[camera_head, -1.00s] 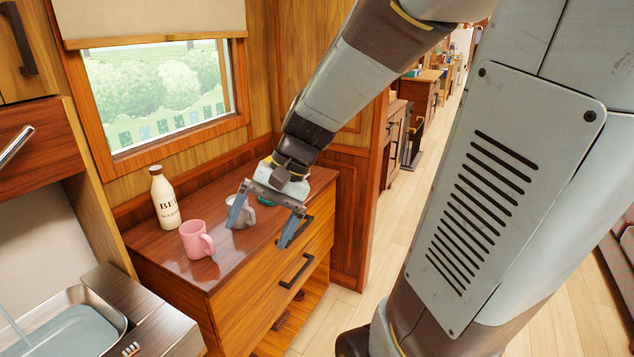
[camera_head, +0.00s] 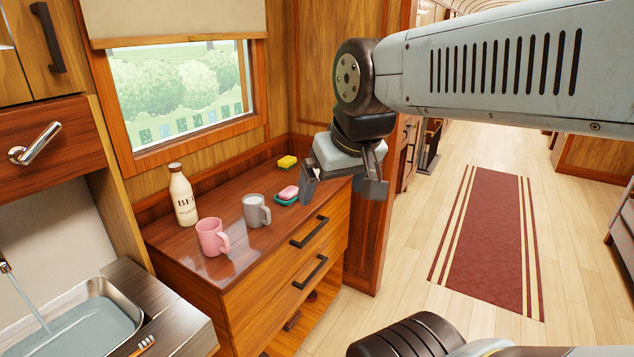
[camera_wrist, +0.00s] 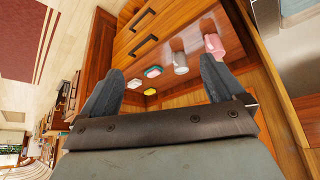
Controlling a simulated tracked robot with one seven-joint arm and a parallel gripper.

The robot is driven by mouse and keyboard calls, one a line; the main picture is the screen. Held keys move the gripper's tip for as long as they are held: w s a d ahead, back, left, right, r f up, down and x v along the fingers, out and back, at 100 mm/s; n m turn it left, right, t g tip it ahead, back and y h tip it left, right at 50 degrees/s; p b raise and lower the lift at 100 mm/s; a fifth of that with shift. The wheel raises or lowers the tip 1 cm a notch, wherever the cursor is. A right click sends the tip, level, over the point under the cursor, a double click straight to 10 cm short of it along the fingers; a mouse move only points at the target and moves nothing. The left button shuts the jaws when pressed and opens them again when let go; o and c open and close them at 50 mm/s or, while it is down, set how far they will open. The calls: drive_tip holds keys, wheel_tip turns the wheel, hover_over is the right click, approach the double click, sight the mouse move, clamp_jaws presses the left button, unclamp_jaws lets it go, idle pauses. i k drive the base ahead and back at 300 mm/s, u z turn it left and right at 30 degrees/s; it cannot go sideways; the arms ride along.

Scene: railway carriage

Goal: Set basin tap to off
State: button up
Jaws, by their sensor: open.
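The basin (camera_head: 131,304) is a metal-rimmed sink at the lower left of the head view, with water in it. A stream of water (camera_head: 28,302) runs into it from a spout (camera_head: 5,267) cut off by the left edge. A shiny metal lever (camera_head: 40,143) sticks out, slanting up to the right, from the dark wooden panel above the basin. My gripper (camera_head: 340,190) is open and empty, above the far right end of the drawer cabinet, well right of the lever and basin. Its two fingers also show in the wrist view (camera_wrist: 161,75).
The drawer cabinet (camera_head: 185,245) bears a milk bottle (camera_head: 183,198), a pink mug (camera_head: 210,238), a grey mug (camera_head: 255,212), pink soap on a teal dish (camera_head: 284,200) and a yellow sponge (camera_head: 287,161). A toothbrush (camera_head: 143,346) lies beside the basin. The floor with a red rug (camera_head: 490,240) is clear.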

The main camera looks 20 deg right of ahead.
sight(18, 155)
drive_tip(key=u, duration=0.95)
drive_tip(key=k, duration=0.65)
drive_tip(key=u, duration=0.25)
drive_tip(key=i, duration=0.5)
drive_tip(key=z, duration=0.05)
